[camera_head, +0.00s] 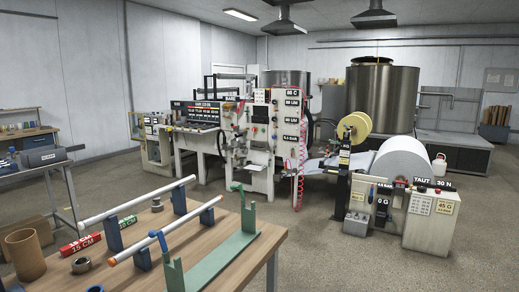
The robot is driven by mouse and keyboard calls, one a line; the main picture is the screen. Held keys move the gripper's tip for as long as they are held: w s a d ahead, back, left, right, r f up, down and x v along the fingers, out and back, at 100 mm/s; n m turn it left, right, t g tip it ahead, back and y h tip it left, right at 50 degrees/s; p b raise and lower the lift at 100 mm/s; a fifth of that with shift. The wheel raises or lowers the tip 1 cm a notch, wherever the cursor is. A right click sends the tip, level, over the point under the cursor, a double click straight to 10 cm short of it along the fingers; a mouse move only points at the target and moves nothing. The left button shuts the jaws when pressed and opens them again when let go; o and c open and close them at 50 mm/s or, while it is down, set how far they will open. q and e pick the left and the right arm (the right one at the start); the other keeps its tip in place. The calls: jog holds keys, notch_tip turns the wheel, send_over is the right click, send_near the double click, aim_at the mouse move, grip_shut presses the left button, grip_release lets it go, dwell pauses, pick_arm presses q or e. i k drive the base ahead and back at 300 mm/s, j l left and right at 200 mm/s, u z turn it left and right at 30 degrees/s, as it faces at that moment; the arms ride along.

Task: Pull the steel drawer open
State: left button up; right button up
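No clearly open steel drawer shows. At the left edge, a grey steel box-like unit (42,157) with a small dark mark on its front sits at the top of a steel-legged table (62,170). It may be the drawer, but I cannot tell at this size. Behind it, a blue-grey cabinet (38,139) stands under a wooden top, and its front details are too small to read. Neither of my grippers is in view.
A wooden bench (215,268) fills the near left, with two long rollers on blue stands, a green bracket (225,250), a brown tube (26,254) and metal rings. A coating machine (262,135) and a paper roll (402,160) stand beyond. Open floor (335,240) lies right of the bench.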

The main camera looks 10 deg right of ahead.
aim_at(265, 144)
jog(key=i+l+z, duration=1)
jog(key=i, duration=0.6)
jog(key=i+z, duration=0.4)
jog(key=i, duration=0.6)
jog(key=i+j+u, duration=0.15)
jog(key=i+u, duration=0.2)
jog(key=i, duration=0.2)
jog(key=i+u, duration=0.35)
jog(key=i, duration=0.25)
jog(key=i+l+u, duration=0.15)
jog(key=i+u, duration=0.2)
jog(key=i, duration=0.25)
jog(key=i+l+u, duration=0.35)
jog(key=i, duration=0.2)
